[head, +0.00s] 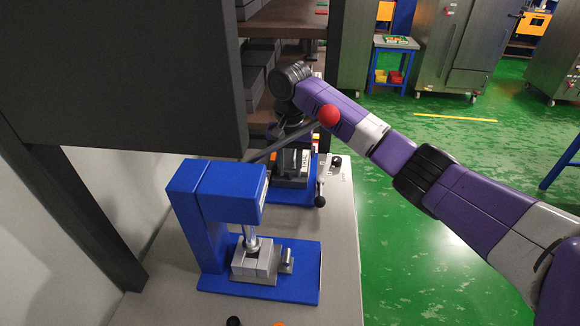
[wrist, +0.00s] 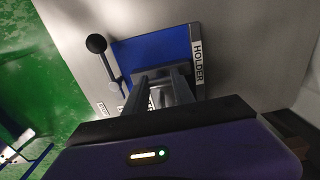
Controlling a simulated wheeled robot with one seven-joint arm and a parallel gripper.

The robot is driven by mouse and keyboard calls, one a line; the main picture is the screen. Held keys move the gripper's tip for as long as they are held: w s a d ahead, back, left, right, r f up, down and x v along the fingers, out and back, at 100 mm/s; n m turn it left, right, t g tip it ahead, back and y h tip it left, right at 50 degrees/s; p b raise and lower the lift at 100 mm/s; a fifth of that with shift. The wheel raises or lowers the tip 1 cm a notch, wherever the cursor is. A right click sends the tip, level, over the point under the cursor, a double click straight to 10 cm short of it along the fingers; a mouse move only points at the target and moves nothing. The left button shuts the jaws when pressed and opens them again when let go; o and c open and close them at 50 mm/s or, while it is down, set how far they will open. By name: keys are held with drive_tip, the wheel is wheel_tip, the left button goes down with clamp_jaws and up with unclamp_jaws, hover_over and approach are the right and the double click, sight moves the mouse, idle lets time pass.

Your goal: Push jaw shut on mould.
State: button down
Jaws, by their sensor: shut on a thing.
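My gripper (wrist: 162,75) is over a blue-based fixture in the wrist view, with its two dark fingers pointing at it. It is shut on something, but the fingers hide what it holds. The blue base (wrist: 170,50) carries a white label reading HOLDER (wrist: 197,60). A lever with a black ball knob (wrist: 96,43) stands beside it. In the head view my gripper is partly hidden behind the press lever, at the rear fixture (head: 292,182). I cannot make out a separate jaw or mould there.
A blue press (head: 216,190) stands in front, with a grey block fixture (head: 254,262) on its base. Its lever with a red ball (head: 328,115) crosses before my arm. A dark cabinet (head: 125,70) overhangs at left. Green floor (head: 420,260) is open at right.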

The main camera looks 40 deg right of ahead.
drive_tip(key=shift+r, duration=0.1)
drive_tip(key=r+p, duration=0.1)
drive_tip(key=p, duration=0.1)
drive_tip(key=shift+w+p, duration=0.35)
drive_tip(key=shift+p, duration=0.05)
drive_tip(key=p, duration=0.3)
drive_tip(key=shift+w+r, duration=0.25)
drive_tip(key=shift+r, duration=0.05)
drive_tip(key=shift+s+f+p, duration=0.15)
drive_tip(key=shift+f+p, duration=0.05)
drive_tip(key=shift+p, duration=0.9)
drive_tip(key=shift+s+d+f, duration=0.1)
drive_tip(key=shift+f, duration=0.3)
drive_tip(key=c, duration=1.1)
unclamp_jaws()
drive_tip(key=shift+s+f, duration=0.1)
drive_tip(key=shift+c, duration=0.2)
drive_tip(key=shift+o, duration=0.2)
drive_tip(key=shift+f, duration=0.1)
drive_tip(key=shift+s, duration=0.1)
